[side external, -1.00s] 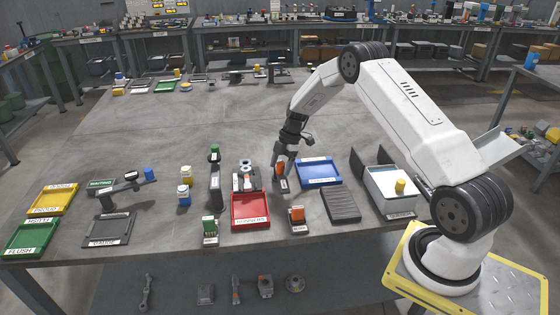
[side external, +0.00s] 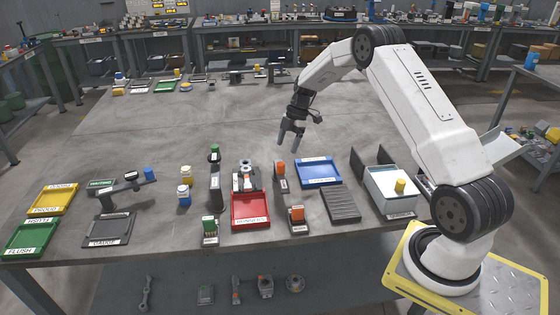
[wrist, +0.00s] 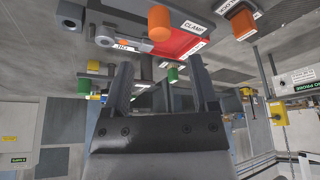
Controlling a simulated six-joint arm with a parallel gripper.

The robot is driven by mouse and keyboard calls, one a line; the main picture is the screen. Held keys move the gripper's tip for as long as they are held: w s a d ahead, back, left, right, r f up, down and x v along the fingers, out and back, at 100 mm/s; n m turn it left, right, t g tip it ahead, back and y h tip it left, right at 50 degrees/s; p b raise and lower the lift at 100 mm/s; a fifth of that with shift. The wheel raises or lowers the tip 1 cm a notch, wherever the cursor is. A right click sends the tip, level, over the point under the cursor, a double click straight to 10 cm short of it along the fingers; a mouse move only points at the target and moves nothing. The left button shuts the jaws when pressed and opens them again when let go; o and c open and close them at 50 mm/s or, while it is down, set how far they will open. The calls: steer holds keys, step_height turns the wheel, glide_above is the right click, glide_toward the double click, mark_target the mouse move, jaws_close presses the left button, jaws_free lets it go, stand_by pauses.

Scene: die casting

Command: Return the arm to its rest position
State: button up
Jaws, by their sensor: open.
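My gripper (side external: 289,143) is open and empty, raised above the table behind the row of parts. In the wrist view the two fingers of my gripper (wrist: 160,65) stand apart with nothing held between them. A small orange-topped piece in a dark holder (side external: 280,169) stands below it on the table, between the red tray and the blue tray. My gripper is clear of this piece, with visible space between. The arm is bent at the elbow and reaches out over the table.
The red tray (side external: 251,224) with grey parts, the blue tray (side external: 320,183), a ribbed dark mat (side external: 341,218) and a white bin (side external: 390,205) stand along the near side. Another orange-topped block (side external: 297,213) is in front. The table's far middle (side external: 200,115) is clear.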

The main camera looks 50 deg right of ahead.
steer(key=shift+a+r, duration=0.1)
stand_by(0.3)
steer(key=s+a+r+m+h, duration=0.1)
steer(key=s+a+r+m, duration=0.25)
steer(key=a, duration=0.25)
steer(key=s+a+r+m+h, duration=0.2)
steer(key=s+a+m, duration=0.15)
steer(key=a, duration=0.35)
steer(key=s+a+m+t, duration=0.1)
steer(key=s+a+m, duration=0.3)
steer(key=s, duration=0.3)
steer(key=s+a+m+h, duration=0.1)
steer(key=s+a+m, duration=0.4)
steer(key=s, duration=0.2)
steer(key=shift+a+r+t, duration=0.25)
steer(key=shift+r+t, duration=0.15)
steer(key=shift+r, duration=0.05)
